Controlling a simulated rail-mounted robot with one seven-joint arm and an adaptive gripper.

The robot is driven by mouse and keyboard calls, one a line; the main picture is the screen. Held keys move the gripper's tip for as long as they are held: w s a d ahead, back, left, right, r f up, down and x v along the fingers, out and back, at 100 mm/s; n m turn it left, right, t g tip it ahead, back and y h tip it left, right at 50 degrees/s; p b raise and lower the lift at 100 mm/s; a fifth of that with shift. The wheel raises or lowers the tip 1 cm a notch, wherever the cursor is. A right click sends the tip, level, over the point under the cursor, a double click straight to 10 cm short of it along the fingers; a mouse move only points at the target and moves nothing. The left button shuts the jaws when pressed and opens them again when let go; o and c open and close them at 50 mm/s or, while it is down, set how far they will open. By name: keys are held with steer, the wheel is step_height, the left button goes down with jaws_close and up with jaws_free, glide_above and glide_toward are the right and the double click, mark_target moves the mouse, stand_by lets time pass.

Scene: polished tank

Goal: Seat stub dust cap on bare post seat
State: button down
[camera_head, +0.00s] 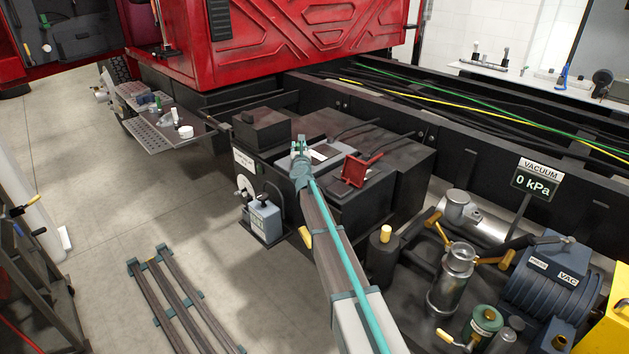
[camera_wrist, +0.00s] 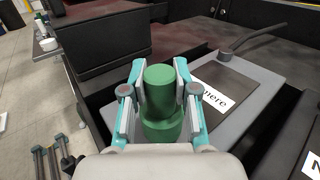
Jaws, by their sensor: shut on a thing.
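My gripper (camera_head: 299,147) is over the black box beside the truck frame in the head view. In the wrist view my gripper (camera_wrist: 160,70) is shut on a green stepped cylinder, which I take to be the stub dust cap (camera_wrist: 161,92). A narrower upper part sits between the two fingers, with a wider part below it. The palm hides part of the near side. I cannot tell whether the cap touches anything underneath. A grey plate with a white label (camera_wrist: 213,98) lies just right of it. I cannot make out the bare post seat.
A red open holder (camera_head: 361,170) stands on the black box to the right of my gripper. A raised black block (camera_head: 261,129) is to the left. A grey-blue unit (camera_head: 265,220) stands in front. A vacuum pump (camera_head: 548,285) and yellow-handled valves crowd the lower right.

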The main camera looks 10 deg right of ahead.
steer(key=shift+f+b, duration=0.5)
steer(key=shift+b, duration=0.2)
stand_by(1.1)
stand_by(0.4)
steer(key=c, duration=1.2)
jaws_free()
steer(key=shift+s+a, duration=0.2)
steer(key=shift+s, duration=1.55)
steer(key=o, duration=0.5)
steer(key=c, duration=0.5)
